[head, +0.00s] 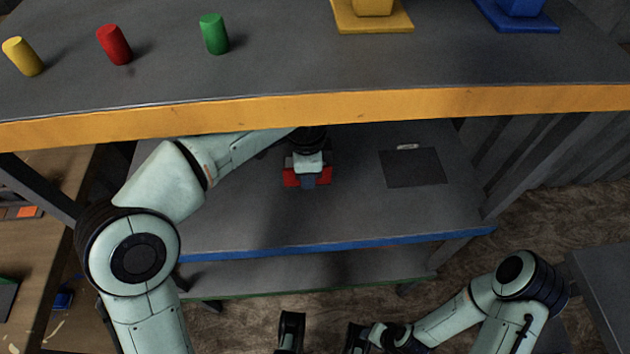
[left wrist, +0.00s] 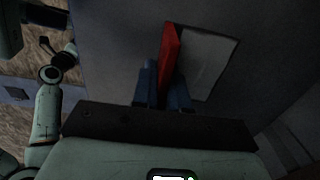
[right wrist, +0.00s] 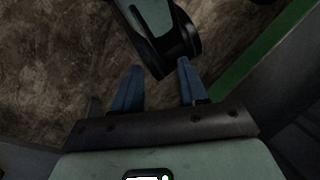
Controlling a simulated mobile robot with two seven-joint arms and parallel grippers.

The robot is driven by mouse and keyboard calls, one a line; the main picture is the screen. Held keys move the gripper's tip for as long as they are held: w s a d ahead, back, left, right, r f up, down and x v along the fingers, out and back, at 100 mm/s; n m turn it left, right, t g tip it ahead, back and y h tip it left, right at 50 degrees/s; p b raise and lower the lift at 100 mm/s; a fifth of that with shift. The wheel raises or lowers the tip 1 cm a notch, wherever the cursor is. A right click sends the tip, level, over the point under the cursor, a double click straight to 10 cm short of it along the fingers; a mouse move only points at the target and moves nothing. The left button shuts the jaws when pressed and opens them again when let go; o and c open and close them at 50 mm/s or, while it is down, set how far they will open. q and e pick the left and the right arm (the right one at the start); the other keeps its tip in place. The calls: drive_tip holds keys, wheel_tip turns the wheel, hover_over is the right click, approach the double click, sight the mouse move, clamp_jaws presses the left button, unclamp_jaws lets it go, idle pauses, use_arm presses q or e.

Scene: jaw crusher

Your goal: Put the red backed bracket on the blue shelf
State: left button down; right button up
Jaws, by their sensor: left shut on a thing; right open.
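The blue shelf (head: 350,242) is the grey level with a blue front edge, below the orange-edged top. My left gripper (head: 308,180) is over this shelf, reaching in under the top. It is shut on the red backed bracket (head: 291,178), whose red part shows on both sides of the fingers. In the left wrist view the red plate (left wrist: 171,48) stands up between the blue fingers. I cannot tell whether the bracket touches the shelf. My right gripper (right wrist: 157,82) is open and empty, low over the brown floor.
A dark rectangular patch (head: 412,168) with a small pale label lies on the shelf, right of the bracket. The top (head: 280,72) holds yellow, red and green cylinders and yellow and blue pieces. A green-edged shelf (head: 310,278) is below. A wooden table (head: 50,175) stands left.

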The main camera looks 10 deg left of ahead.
use_arm(q)
drive_tip(key=shift+w+d, duration=0.1)
drive_tip(key=shift+d, duration=0.1)
drive_tip(key=f, duration=0.1)
drive_tip(key=d+f+b, duration=0.1)
drive_tip(key=shift+w+f, duration=0.15)
drive_tip(key=shift+f, duration=0.55)
use_arm(e)
drive_tip(key=shift+w+d+f+t, duration=0.2)
drive_tip(key=shift+w+d+f, duration=0.05)
drive_tip(key=shift+w+f, duration=0.25)
drive_tip(key=shift+w+d+f+t, duration=0.25)
drive_tip(key=shift+w+f, duration=0.1)
drive_tip(key=shift+w, duration=0.25)
use_arm(q)
drive_tip(key=shift+f, duration=0.1)
drive_tip(key=c, duration=1.1)
unclamp_jaws()
drive_tip(key=shift+f, duration=0.15)
drive_tip(key=shift+c, duration=0.2)
